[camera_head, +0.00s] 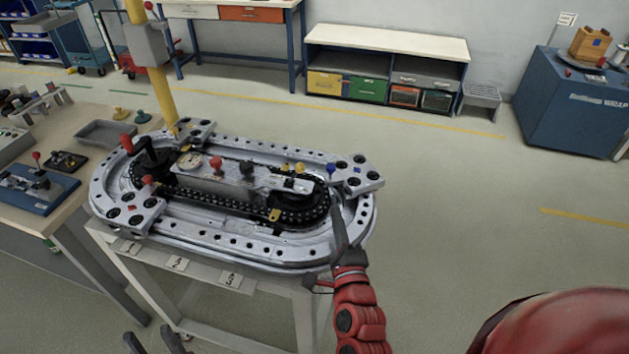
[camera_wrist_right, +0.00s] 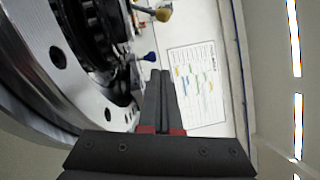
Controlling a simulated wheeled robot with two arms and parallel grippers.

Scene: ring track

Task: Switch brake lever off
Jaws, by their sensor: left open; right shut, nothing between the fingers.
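The ring track (camera_head: 230,243) stands on a grey stand. Its central panel carries a red-knobbed lever (camera_head: 216,163), a black knob (camera_head: 247,169) and small yellow knobs (camera_head: 299,168). A blue-knobbed lever (camera_head: 331,169) is at the panel's right end; it also shows in the right wrist view (camera_wrist_right: 149,57), near a yellow knob (camera_wrist_right: 162,14). I cannot tell which is the brake lever. My right gripper (camera_head: 337,197) is shut and empty, its tips (camera_wrist_right: 160,76) close to the blue knob, apparently not touching. My left gripper (camera_head: 152,339) is open at the bottom edge, away from the track.
Red knobs (camera_head: 126,143) and a black handle stand at the track's left end, near a yellow post (camera_head: 155,80). A workbench (camera_head: 75,125) with small devices is at left. A printed sheet (camera_wrist_right: 197,83) shows beyond my right fingers. Floor to the right is clear.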

